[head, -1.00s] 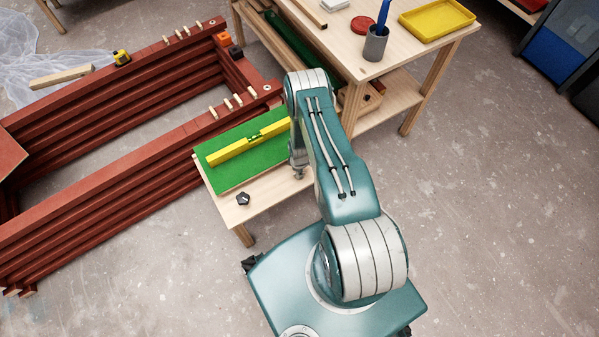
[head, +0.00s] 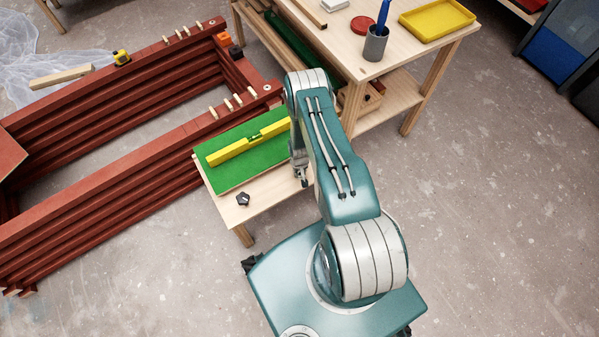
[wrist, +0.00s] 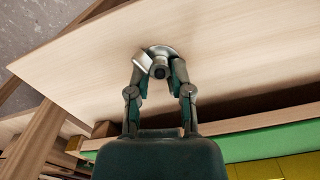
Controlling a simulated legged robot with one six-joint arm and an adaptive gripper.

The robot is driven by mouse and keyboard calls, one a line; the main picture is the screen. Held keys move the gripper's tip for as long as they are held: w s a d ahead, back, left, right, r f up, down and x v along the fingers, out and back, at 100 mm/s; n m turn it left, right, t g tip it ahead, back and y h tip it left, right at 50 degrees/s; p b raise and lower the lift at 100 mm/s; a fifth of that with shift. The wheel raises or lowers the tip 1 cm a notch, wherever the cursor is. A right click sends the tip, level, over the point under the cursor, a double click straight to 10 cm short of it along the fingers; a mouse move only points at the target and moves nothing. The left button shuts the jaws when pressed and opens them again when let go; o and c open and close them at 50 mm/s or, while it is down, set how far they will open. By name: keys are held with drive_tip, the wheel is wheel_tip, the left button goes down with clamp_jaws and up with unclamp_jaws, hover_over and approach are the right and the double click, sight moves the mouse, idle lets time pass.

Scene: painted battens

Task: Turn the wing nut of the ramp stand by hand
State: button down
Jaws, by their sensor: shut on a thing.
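The ramp stand is a low wooden stand (head: 258,205) with a green ramp board (head: 222,178) on top, and a yellow level (head: 235,149) lies on the board. In the wrist view the metal wing nut (wrist: 146,60) sits on a round washer against the pale wooden face. My gripper (wrist: 160,72) is shut on the wing nut, one finger on each side. In the head view my gripper (head: 302,180) is at the stand's right side, partly hidden by my arm. The wing nut cannot be made out there.
A black knob (head: 243,199) lies on the stand's front. Red battens (head: 110,165) are stacked to the left. A workbench (head: 345,50) with a grey cup (head: 375,45) and yellow tray (head: 437,17) stands behind.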

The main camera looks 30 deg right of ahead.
sight(299, 173)
drive_tip(key=m, duration=0.4)
drive_tip(key=shift+w+m, duration=0.1)
drive_tip(key=shift+m, duration=0.3)
idle(0.4)
drive_tip(key=c, duration=0.5)
unclamp_jaws()
drive_tip(key=shift+c, duration=0.2)
drive_tip(key=shift+r, duration=0.15)
wheel_tip(299, 173, up, 12)
drive_tip(key=shift+f, duration=0.2)
drive_tip(key=shift+r, duration=0.1)
